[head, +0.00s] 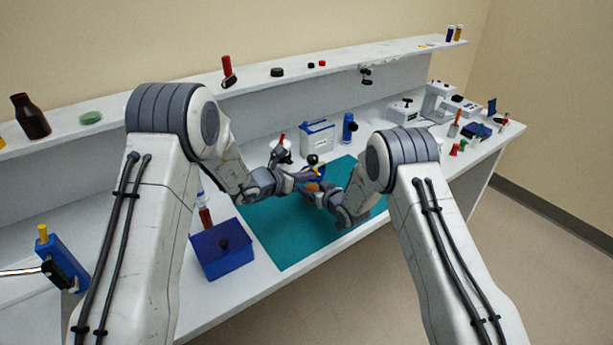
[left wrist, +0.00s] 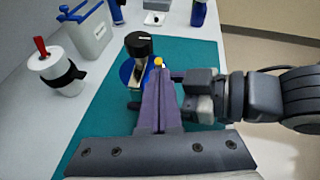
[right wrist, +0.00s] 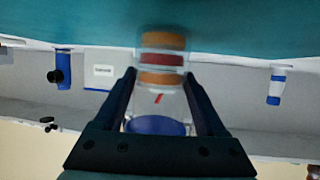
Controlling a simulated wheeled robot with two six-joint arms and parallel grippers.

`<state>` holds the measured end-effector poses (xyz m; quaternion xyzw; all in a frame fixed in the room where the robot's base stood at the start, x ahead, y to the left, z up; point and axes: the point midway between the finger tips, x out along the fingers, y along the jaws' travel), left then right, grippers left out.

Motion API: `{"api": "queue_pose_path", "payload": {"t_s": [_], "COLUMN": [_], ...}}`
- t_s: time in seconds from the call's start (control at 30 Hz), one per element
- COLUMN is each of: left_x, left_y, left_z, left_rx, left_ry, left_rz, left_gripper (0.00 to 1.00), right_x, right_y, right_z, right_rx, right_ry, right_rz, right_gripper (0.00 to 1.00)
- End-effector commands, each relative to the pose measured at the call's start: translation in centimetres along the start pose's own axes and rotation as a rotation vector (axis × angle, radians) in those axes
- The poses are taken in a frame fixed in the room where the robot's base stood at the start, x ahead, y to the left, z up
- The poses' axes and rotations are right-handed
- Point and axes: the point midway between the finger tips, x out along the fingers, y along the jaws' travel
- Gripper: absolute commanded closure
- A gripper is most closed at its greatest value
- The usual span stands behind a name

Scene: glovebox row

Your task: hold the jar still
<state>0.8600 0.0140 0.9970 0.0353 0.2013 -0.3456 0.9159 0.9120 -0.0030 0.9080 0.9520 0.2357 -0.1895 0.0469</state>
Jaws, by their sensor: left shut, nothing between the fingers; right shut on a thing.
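The jar (right wrist: 158,103) shows in the right wrist view as a clear body with orange and red bands towards the mat side and a blue round end near the camera. My right gripper (right wrist: 160,80) is shut on it, one finger along each side. In the head view my right gripper (head: 308,190) is over the mat, close to my left gripper (head: 312,176). In the left wrist view my left gripper (left wrist: 158,75) has its fingers together with nothing between them. They point past a blue round piece with a black knob (left wrist: 138,44). They hide part of what lies behind.
The teal mat (head: 275,238) lies under both grippers. A blue box (head: 222,250) stands on the near left, a white container with a blue top (head: 317,137) behind, beside a blue bottle (head: 348,127). A white cup with a red handle (left wrist: 57,72) stands left of the mat.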

Motion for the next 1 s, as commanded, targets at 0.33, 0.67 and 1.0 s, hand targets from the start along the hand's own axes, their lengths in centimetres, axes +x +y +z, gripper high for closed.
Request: {"api": "queue_pose_path", "payload": {"t_s": [0.33, 0.67, 1.0], "left_x": [0.1, 0.3, 0.1], "left_y": [-0.2, -0.2, -0.3], "left_z": [0.8, 1.4, 1.9], "left_rx": [0.019, 0.019, 0.021], "left_ry": [0.113, 0.134, 0.133], "left_rz": [0.012, 0.019, 0.019], "left_gripper": [1.0, 1.0, 1.0], "right_x": [0.0, 0.0, 0.0], "right_y": [0.0, 0.0, 0.0], "right_z": [-0.1, -0.1, -0.1], "right_rx": [0.0, 0.0, 0.0], "right_ry": [0.002, 0.002, 0.002], "right_rz": [0.0, 0.0, 0.0], "right_gripper": [1.0, 1.0, 1.0]}}
